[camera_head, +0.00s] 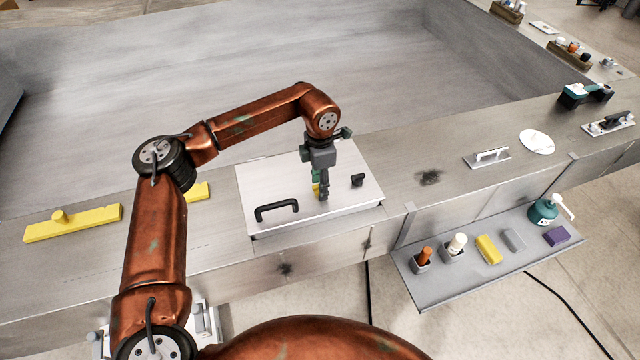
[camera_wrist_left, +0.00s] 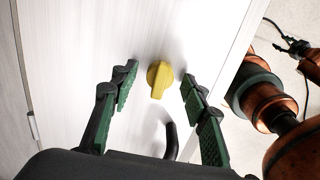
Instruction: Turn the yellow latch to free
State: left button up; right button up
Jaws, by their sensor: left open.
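The yellow latch (camera_wrist_left: 159,79) is a round knob with a raised bar, set on a white hatch lid (camera_head: 265,180). In the head view, only a sliver of the latch (camera_head: 315,188) shows beside the fingers; the rest is hidden. My left gripper (camera_head: 321,192) points down over the middle of the lid. In the left wrist view, its green-padded fingers (camera_wrist_left: 159,73) are open, one on each side of the latch, with gaps between pads and latch. The latch's bar points roughly toward the gripper's palm. My right gripper is not in view.
A yellow bar (camera_head: 75,222) lies left on the deck. A tray (camera_head: 470,285) holding several items hangs in front at right. The deck right of the lid is bare nearby.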

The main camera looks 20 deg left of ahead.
pick_arm(q)
notch_tip(320, 180, up, 12)
dwell(0.4)
dwell(0.3)
